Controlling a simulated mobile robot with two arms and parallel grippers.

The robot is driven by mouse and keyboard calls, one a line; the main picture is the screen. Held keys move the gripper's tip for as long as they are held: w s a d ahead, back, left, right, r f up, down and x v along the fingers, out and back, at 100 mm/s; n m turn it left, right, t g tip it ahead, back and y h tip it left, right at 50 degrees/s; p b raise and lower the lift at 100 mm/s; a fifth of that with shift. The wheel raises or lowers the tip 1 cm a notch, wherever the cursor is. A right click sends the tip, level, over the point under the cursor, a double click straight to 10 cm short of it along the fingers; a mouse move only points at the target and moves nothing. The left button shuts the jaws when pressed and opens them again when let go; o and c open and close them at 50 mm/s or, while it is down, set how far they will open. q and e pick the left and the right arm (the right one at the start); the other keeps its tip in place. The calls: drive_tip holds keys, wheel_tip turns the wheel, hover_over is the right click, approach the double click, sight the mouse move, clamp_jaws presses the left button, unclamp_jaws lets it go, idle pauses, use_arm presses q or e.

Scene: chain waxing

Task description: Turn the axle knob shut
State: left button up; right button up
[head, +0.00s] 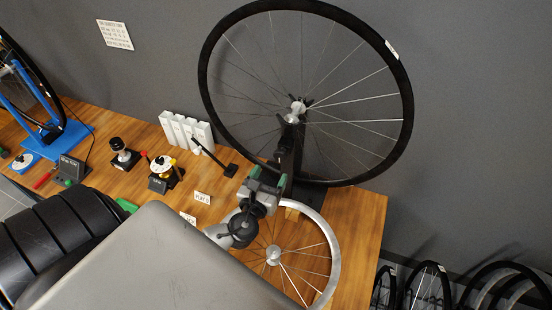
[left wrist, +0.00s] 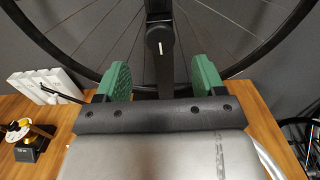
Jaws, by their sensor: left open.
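The axle knob (left wrist: 160,40) is a dark round cap with a short white mark on the dark upright stand (left wrist: 158,75). The white mark stands nearly upright in the left wrist view. The stand carries the large black-tyred wheel (head: 405,92), its silver hub (head: 296,109) at the top. My left gripper (head: 267,171) is open, its two green-padded fingers pointing at the stand. In the left wrist view the gripper (left wrist: 163,72) has the stand between its fingers, with the knob a little beyond the tips and apart from them. My right gripper is not in view.
A silver wheel rim (head: 335,262) lies at the table's right end, beneath my arm. White boxes (head: 187,131), a black lever (head: 212,156), a yellow-and-white device (head: 163,166) and small cards stand on the wooden table (head: 362,215) to the left. Several wheels stand at lower right.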

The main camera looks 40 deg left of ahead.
use_arm(q)
drive_tip(key=shift+v, duration=1.9)
